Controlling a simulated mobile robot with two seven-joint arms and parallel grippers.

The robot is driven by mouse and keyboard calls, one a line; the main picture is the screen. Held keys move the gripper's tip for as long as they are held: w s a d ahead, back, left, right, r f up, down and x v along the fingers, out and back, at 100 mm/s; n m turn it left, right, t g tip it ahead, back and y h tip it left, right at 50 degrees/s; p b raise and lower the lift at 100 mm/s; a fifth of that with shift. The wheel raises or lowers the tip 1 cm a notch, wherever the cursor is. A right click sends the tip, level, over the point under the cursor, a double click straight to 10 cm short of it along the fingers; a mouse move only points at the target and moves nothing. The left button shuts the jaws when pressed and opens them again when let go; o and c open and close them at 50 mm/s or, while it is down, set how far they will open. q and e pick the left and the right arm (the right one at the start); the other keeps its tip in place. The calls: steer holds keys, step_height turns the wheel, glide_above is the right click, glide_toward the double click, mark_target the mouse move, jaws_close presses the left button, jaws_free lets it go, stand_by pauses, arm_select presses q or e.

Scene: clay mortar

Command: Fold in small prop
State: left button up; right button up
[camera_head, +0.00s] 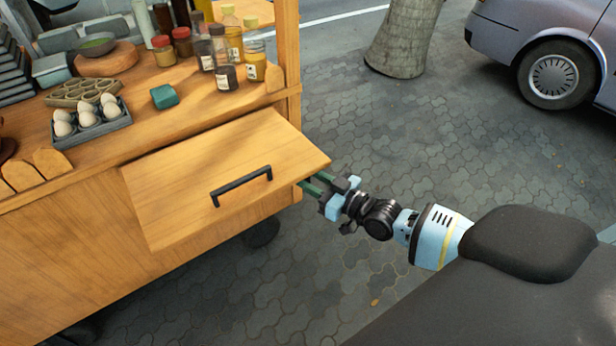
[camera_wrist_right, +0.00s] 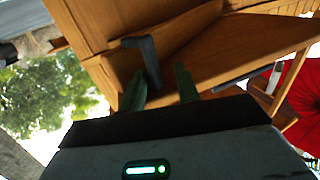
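The wooden flap (camera_head: 215,185) with a black handle (camera_head: 241,187) stands out from the side of the cart. My right gripper (camera_head: 309,184) is at the flap's right edge, its green fingertips partly hidden by the flap. In the right wrist view, a dark grey angled bar (camera_wrist_right: 145,58), perhaps the small prop, is against the wood. My right gripper (camera_wrist_right: 160,80) is open there, its fingers apart on either side of the bar's lower end. I cannot tell whether they touch it. The prop cannot be made out in the head view. My left gripper is not in view.
The cart top (camera_head: 145,110) holds an egg tray (camera_head: 92,128), a green box (camera_head: 165,96) and several bottles and jars (camera_head: 224,62) at the back. A cart wheel (camera_head: 261,232) is below the flap. Open paving (camera_head: 430,150) lies to the right; a tree trunk (camera_head: 404,38) and car (camera_head: 550,45) stand beyond.

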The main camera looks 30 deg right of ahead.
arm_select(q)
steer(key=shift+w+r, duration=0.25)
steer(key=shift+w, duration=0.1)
arm_select(e)
steer(key=v, duration=0.6)
steer(key=shift+s, duration=0.2)
steer(key=shift+d, duration=0.1)
